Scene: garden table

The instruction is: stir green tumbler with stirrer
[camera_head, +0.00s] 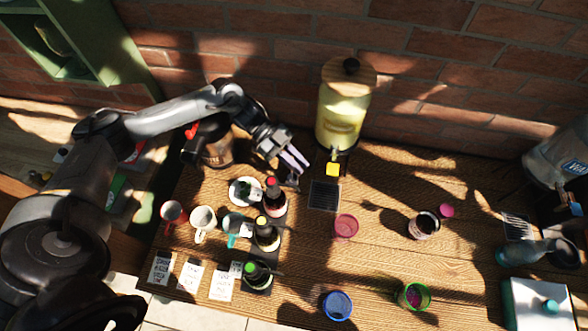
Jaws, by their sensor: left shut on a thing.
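The green tumbler (414,295) stands at the front of the wooden table, right of centre. Its rim is bright green and its inside looks dark pink. My left gripper (293,167) is over the back left of the table, near a red-capped bottle and far from the green tumbler. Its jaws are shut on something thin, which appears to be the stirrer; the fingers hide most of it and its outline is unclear. My right gripper is not in view.
A blue tumbler (337,305) and a pink tumbler (346,228) stand left of the green one. Several bottles (266,235) and mugs (203,221) crowd the left. A yellow dispenser (342,110) stands at the back. A jar (423,226) stands behind the green tumbler.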

